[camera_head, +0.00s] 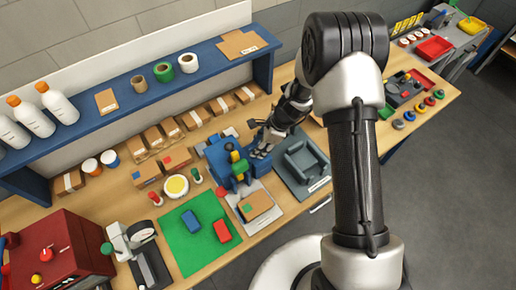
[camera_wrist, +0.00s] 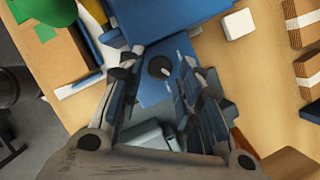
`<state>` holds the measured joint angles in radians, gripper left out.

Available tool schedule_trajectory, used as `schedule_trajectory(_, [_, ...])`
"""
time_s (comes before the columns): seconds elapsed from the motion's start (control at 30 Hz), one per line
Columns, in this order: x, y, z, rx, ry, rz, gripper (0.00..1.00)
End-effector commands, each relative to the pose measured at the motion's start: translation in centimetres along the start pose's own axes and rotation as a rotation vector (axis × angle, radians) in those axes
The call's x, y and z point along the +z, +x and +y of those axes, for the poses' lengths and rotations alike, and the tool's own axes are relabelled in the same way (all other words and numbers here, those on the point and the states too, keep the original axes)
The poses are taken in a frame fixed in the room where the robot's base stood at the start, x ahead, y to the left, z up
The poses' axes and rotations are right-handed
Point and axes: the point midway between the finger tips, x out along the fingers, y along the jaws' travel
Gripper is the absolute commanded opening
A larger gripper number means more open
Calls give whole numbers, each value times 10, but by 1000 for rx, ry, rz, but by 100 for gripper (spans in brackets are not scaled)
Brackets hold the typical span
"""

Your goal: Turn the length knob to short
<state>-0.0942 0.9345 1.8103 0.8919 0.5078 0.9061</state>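The length knob (camera_wrist: 159,67) is a small round black knob with a pale pointer mark, on a blue panel (camera_wrist: 150,92) of the blue machine (camera_head: 226,160). In the wrist view it lies between the two fingers of my gripper (camera_wrist: 158,64), with a gap on each side. The fingers are apart and hold nothing. In the head view my gripper (camera_head: 263,146) is at the right side of the blue machine, and the knob is hidden there. The knob's setting marks are too small to read.
A grey tray-like fixture (camera_head: 304,168) stands right of the machine. A green mat (camera_head: 195,247) with blue and red blocks lies in front. Cardboard boxes (camera_head: 172,128) line the back of the wooden bench. A white block (camera_wrist: 237,24) lies near the machine.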

Motion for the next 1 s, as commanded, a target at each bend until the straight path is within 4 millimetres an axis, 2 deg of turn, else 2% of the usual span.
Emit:
schedule_trajectory(0.2, [0,14,0,-1,-1,0,32])
schedule_trajectory(0.47, [0,15,0,-1,0,0,32])
schedule_trajectory(0.9, [0,15,0,-1,0,0,3])
schedule_trajectory(1.0, [0,15,0,0,-4,0,0])
